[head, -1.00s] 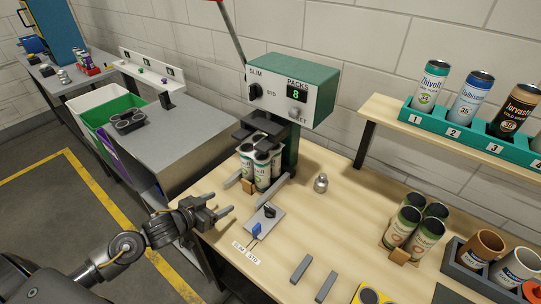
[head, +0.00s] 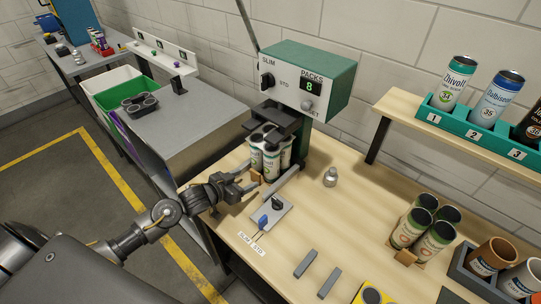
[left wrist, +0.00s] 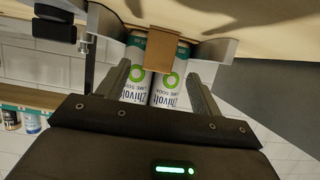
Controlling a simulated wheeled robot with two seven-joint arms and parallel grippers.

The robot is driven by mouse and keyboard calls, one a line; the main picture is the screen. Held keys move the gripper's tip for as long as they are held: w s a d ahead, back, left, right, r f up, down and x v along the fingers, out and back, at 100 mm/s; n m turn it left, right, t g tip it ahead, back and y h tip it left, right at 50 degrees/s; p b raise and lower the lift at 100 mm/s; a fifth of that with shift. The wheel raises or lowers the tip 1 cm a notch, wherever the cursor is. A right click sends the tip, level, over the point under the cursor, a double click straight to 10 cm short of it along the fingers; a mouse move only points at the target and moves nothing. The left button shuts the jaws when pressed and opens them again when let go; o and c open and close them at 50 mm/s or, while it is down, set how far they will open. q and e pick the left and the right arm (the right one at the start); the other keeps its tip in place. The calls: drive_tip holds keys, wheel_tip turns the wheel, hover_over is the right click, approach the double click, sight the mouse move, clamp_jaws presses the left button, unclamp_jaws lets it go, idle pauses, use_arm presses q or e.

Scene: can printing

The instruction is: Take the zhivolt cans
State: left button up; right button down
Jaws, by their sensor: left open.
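A pack of white-and-green Zhivolt cans (head: 271,160) stands upright under the green packing machine, between two grey rails. A tan tab (head: 256,176) is on its near side. My left gripper (head: 250,184) is open and close in front of this pack. In the left wrist view two Zhivolt lime soda cans (left wrist: 152,88) show between the open fingers (left wrist: 158,75), with the tan tab (left wrist: 161,50) across them. Whether the fingers touch the cans, I cannot tell. My right gripper is not in view.
A lever plate (head: 268,217) and a small metal weight (head: 330,177) are nearby. Another group of cans (head: 411,228) stands at the right. A teal rack (head: 466,126) holds single cans. A grey side table (head: 190,118) is at the left.

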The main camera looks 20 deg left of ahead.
sight(254, 174)
use_arm(q)
drive_tip(key=shift+w+d+r+p, duration=0.1)
drive_tip(key=shift+w+d+p, duration=0.05)
drive_tip(key=shift+w+p, duration=0.3)
drive_tip(key=p+x, duration=0.1)
drive_tip(key=x, duration=0.3)
drive_tip(key=shift+w+d, duration=0.1)
drive_tip(key=c, duration=1.1)
